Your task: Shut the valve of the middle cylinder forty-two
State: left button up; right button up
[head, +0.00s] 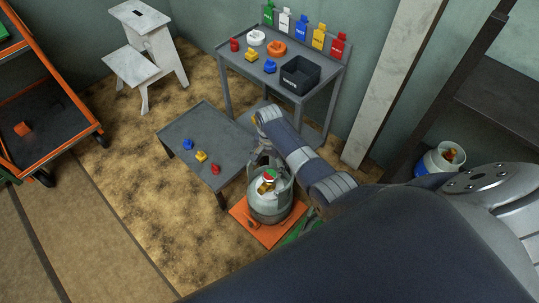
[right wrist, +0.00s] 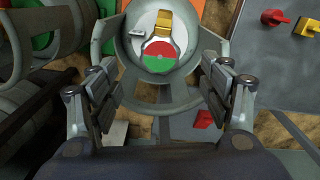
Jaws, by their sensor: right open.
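A grey gas cylinder (head: 268,208) stands upright on an orange platform (head: 241,222) in the head view. I cannot read a number on it. In the right wrist view its round collar (right wrist: 103,38) surrounds a brass valve (right wrist: 164,22) and a disc that is half red and half green (right wrist: 160,55). My right gripper (head: 262,160) is over the cylinder's top in the head view. In the right wrist view the right gripper (right wrist: 158,78) is open, its fingers spread apart on both sides below the disc, with nothing between them. My left gripper is out of view.
A low grey table (head: 205,135) with blue, yellow and red pieces stands beside the cylinder. Behind is a workbench (head: 236,62) with a black bin (head: 300,74) and coloured tags above. Another white-and-blue cylinder (head: 432,163) stands at right. An orange cart (head: 65,75) is at left.

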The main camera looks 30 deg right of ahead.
notch_tip(320, 180, up, 5)
jog(key=shift+f, duration=0.2)
dwell(0.6)
